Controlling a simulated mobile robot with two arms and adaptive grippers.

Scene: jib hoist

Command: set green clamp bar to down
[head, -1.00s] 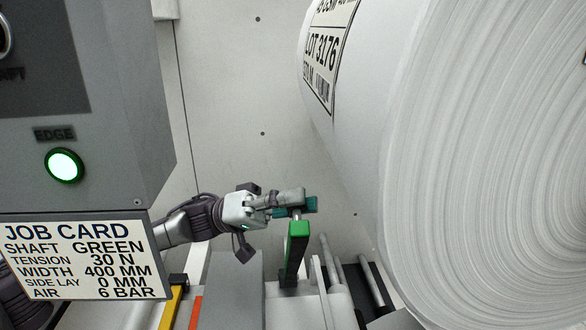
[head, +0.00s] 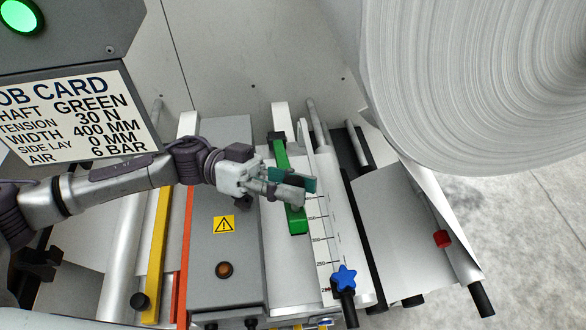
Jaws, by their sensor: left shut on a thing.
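The green clamp bar (head: 297,221) is a long green bar over the white machine bed in the middle of the head view. Its far end is at a dark pivot, and its near end points toward me. Whether it lies flat on the bed or stands a little above it I cannot tell. My left gripper (head: 292,188) reaches in from the left and is shut on the bar, its teal finger pads across the bar's middle. The fingers hide that part of the bar. My right gripper is out of view.
A grey box with a warning label (head: 224,225) stands left of the bar, beside an orange strip and a yellow bar (head: 157,250). A scale (head: 318,232) and a blue star knob (head: 344,278) are to the right. A large white roll (head: 470,90) hangs at upper right.

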